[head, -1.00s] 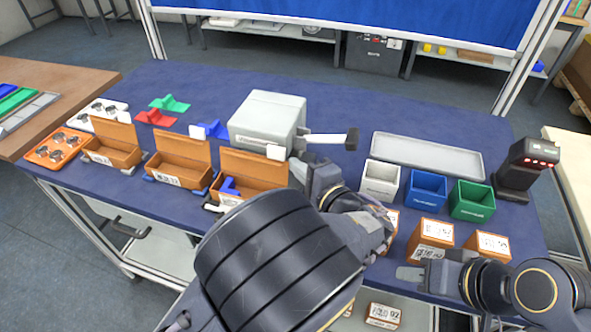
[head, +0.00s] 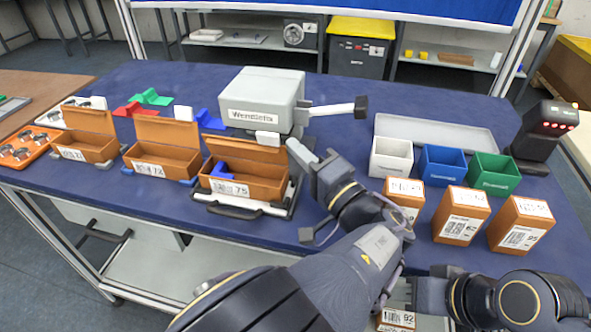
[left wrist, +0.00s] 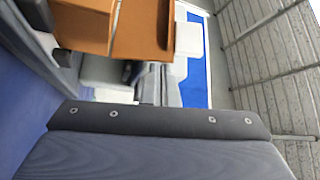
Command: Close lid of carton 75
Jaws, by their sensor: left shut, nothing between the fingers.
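Carton 75 (head: 268,188) is an orange box with a label on its front and a blue piece (head: 222,170) inside. Its lid (head: 245,150) stands open along the back edge, tilted up, with a white tab (head: 267,138) on top. My left gripper (head: 296,150) is shut and empty, just right of the lid and the carton's right end; I cannot tell whether it touches them. In the left wrist view, orange carton surfaces (left wrist: 138,32) show at the top. My right gripper (head: 415,296) is low at the table's front edge, partly out of clear sight.
Two more open orange cartons (head: 160,165) stand to the left. A grey Wendelstx-like labelled machine (head: 262,98) is behind. White, blue (head: 447,167) and green bins, a grey tray (head: 440,132), closed cartons (head: 462,215) and a black scanner (head: 543,135) are on the right.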

